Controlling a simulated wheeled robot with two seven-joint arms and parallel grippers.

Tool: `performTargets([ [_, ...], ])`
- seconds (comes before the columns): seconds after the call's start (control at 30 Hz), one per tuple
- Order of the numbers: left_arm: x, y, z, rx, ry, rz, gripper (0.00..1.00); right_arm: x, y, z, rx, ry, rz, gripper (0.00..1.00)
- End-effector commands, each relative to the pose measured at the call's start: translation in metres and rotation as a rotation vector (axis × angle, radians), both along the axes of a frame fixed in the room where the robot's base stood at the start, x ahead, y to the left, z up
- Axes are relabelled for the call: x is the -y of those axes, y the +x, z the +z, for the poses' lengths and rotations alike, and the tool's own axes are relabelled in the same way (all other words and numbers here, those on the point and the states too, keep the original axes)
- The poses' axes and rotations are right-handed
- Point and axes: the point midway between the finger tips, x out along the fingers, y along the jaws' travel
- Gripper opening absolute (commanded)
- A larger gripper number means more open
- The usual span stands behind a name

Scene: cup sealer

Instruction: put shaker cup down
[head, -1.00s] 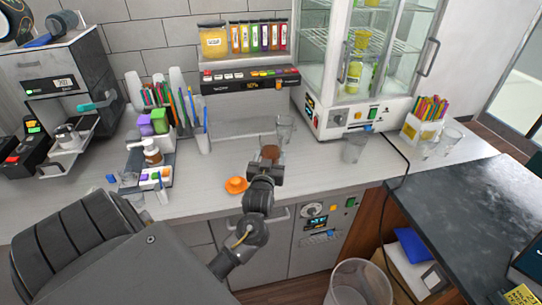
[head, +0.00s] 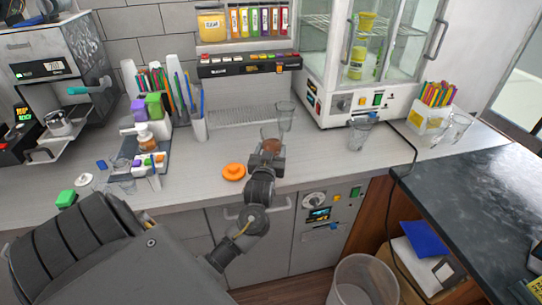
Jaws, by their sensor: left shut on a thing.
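The shaker cup (head: 270,141), clear with brown contents, is at the tips of my left gripper (head: 267,158) in the middle of the head view. My left gripper is shut on it. The gripper and wrist hide the cup's lower part, so I cannot tell whether its base touches the counter (head: 330,160). An orange round lid (head: 234,171) lies on the counter just left of the gripper. My right gripper is out of view.
A clear glass (head: 285,115) stands just behind the cup, by a drip grate (head: 240,115). Another clear cup (head: 360,132) stands to the right, before the glass-door cabinet (head: 368,60). Counter between the two clear cups is free.

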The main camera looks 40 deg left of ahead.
Motion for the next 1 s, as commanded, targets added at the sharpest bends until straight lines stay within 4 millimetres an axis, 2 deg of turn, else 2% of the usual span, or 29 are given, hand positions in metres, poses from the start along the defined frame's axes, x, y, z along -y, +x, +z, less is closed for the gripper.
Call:
performTargets([
  [0.3,0.000,0.000,-0.001,0.002,0.000,0.000,0.24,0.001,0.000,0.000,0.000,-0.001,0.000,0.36],
  [0.33,0.000,0.000,-0.001,-0.001,-0.001,-0.001,0.67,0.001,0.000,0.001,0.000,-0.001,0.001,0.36],
  [0.47,0.000,0.000,-0.001,-0.001,-0.001,-0.001,0.84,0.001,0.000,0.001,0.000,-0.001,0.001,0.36],
  [0.8,0.000,0.000,0.003,0.000,0.000,0.000,0.85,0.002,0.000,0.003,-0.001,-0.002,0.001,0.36],
  [1.0,0.017,-0.024,-0.001,0.000,-0.004,-0.002,0.85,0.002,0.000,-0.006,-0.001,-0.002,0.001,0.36],
])
